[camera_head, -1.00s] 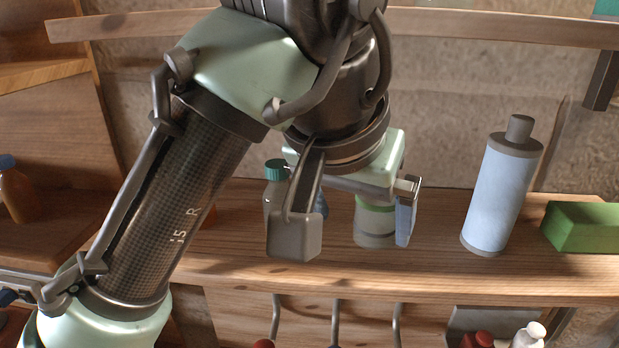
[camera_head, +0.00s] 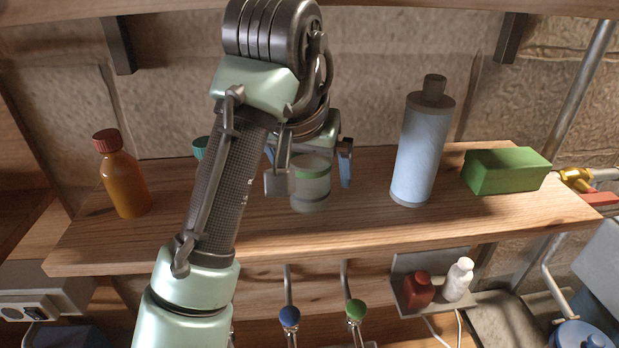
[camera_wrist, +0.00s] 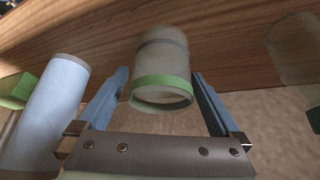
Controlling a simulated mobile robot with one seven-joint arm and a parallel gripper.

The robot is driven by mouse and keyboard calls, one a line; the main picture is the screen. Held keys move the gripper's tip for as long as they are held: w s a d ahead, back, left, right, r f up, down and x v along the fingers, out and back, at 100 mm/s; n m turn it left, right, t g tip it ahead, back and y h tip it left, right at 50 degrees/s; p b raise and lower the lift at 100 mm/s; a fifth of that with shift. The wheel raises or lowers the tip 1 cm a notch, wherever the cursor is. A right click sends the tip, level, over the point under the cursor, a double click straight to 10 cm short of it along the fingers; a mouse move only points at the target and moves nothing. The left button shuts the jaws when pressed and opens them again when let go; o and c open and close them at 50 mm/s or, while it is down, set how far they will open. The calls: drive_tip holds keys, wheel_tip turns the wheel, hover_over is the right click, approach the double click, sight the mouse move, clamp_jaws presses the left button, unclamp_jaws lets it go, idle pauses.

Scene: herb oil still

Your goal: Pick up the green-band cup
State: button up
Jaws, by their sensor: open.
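The green-band cup (camera_head: 311,192) is a pale, cloudy cup with a green band near its rim, upright on the wooden shelf in the head view. In the wrist view the cup (camera_wrist: 162,62) shows between the two blue fingers, with a visible gap on each side. My gripper (camera_head: 309,170) is open, reaching down over the cup with a finger to either side. It also shows in the wrist view (camera_wrist: 160,78). My arm hides part of the shelf left of the cup.
A light-blue bottle (camera_head: 421,150) and a green block (camera_head: 506,170) stand right of the cup. An amber bottle (camera_head: 125,183) stands far left. A teal-capped item (camera_head: 200,146) is partly hidden behind my arm. A clear vessel (camera_wrist: 300,50) shows at right in the wrist view.

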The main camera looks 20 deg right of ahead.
drive_tip(key=c, duration=1.4)
drive_tip(key=shift+b, duration=0.75)
